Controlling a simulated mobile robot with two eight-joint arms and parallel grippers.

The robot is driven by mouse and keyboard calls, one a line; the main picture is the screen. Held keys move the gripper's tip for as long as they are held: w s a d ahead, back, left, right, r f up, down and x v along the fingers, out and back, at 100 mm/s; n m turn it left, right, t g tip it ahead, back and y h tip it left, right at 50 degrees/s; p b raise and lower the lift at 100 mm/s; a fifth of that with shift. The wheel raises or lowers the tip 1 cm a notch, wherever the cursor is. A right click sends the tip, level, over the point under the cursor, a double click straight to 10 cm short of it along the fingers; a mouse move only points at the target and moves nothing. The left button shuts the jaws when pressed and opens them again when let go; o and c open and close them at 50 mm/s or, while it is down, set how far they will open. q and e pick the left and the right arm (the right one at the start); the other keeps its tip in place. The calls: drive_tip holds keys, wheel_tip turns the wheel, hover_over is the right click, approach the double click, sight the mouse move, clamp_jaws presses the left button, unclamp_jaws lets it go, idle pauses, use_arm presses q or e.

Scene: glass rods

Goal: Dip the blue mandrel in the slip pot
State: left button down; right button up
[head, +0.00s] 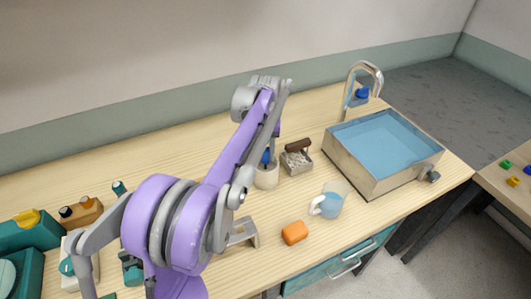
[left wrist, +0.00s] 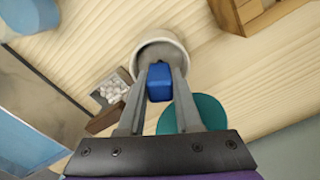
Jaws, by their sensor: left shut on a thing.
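The blue mandrel (left wrist: 159,82) is a blue block-like end between the fingers of my left gripper (left wrist: 157,90), which is shut on it. The slip pot (left wrist: 178,45) is a pale round pot, its mouth just beyond the fingertips in the left wrist view. In the head view the pot (head: 266,180) stands on the table below the end of my left arm, with a bit of the blue mandrel (head: 266,157) showing at its mouth. The mandrel's lower part is hidden, so its depth in the pot cannot be told. My right gripper is not in view.
A small tray of pale bits (head: 297,168) with a brown-topped thing stands close right of the pot. A blue jug (head: 331,202) and an orange block (head: 294,232) are nearer the front. A water-filled basin (head: 352,168) stands farther right. Teal containers (head: 38,236) are at left.

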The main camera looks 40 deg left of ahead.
use_arm(q)
wheel_tip(320, 180, up, 6)
drive_tip(key=p, duration=0.3)
drive_tip(key=shift+r, duration=0.15)
drive_tip(key=shift+w+r+p, duration=0.1)
drive_tip(key=shift+r+p, duration=1.15)
drive_tip(key=shift+r, duration=1)
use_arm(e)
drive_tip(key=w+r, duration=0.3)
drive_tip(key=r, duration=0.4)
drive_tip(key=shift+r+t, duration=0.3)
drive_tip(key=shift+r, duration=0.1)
use_arm(q)
drive_tip(key=shift+r, duration=0.1)
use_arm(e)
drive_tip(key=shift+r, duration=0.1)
use_arm(q)
wheel_tip(320, 180, up, 5)
drive_tip(key=shift+f+p, duration=0.15)
drive_tip(key=shift+p, duration=0.9)
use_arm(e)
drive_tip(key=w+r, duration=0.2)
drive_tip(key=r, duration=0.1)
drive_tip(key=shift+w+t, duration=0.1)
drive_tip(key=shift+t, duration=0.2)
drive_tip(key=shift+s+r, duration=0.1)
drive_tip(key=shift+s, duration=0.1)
